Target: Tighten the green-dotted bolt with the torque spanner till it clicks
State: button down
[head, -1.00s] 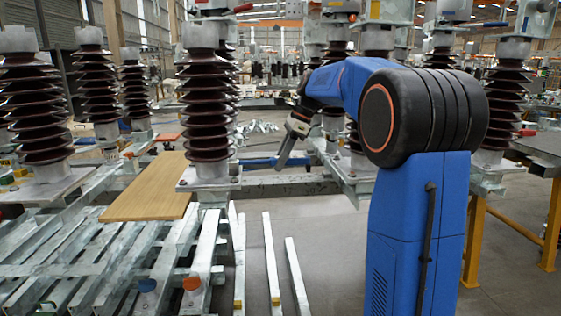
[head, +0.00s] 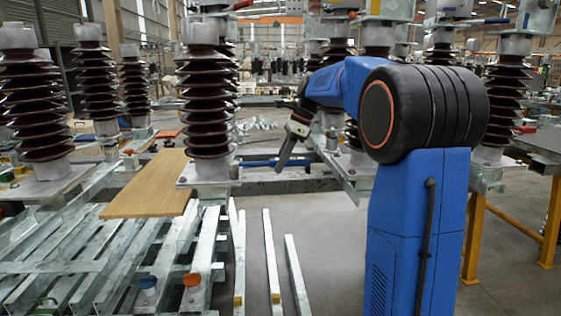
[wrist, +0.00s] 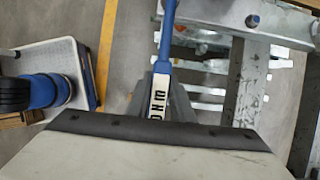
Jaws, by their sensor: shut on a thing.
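My gripper (head: 284,161) is at mid picture in the head view, pointing down and shut on the blue torque spanner (head: 262,163). The spanner lies roughly level there, beside the foot of a brown insulator. In the wrist view the grey jaws (wrist: 160,85) sit around the spanner's handle, which carries a white label (wrist: 158,104). Its blue shaft (wrist: 168,30) runs up out of the top edge, so its head is hidden. A bolt (wrist: 252,20) with a bluish top shows on the steel at upper right. I cannot make out a green dot on any bolt.
A brown ribbed insulator (head: 209,100) stands on a galvanised plate just left of my gripper. A wooden board (head: 150,186) lies on steel rails at left. Steel bars (head: 271,255) lie below. A blue-and-grey step or cart (wrist: 60,60) shows at left in the wrist view.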

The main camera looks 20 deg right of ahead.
jog(key=shift+f, duration=0.2)
dwell(0.5)
jog(key=s+a+m+t+h, duration=0.3)
jog(key=s+a+m, duration=0.7)
jog(key=a+m, duration=0.1)
jog(key=shift+a+m+h, duration=0.2)
jog(key=shift+m+h, duration=0.1)
jog(key=shift+m, duration=0.2)
dwell(0.9)
